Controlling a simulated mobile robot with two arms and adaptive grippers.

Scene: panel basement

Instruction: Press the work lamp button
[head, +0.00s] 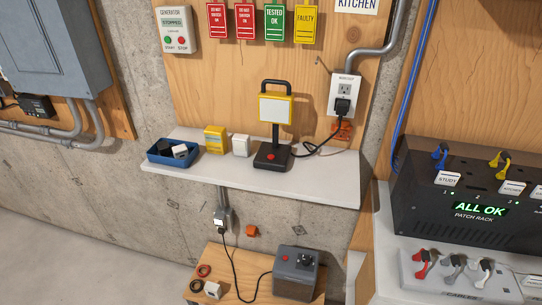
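The work lamp (275,112) stands upright on the pale shelf, with a yellow frame, a white panel and a black handle on top. Its black base (273,158) has a red button (271,156) on it. A black cord runs from the lamp to a plug (342,107) in the wall outlet marked Workshop. The lamp panel looks whitish; I cannot tell whether it is lit. Neither of my grippers is in view.
The shelf (325,190) also holds a blue tray (157,159), a yellow box (215,139) and a white block (240,145), left of the lamp. A patch rack (430,195) stands at right. Below the shelf, a grey box (296,272) with a red button sits on a wooden surface.

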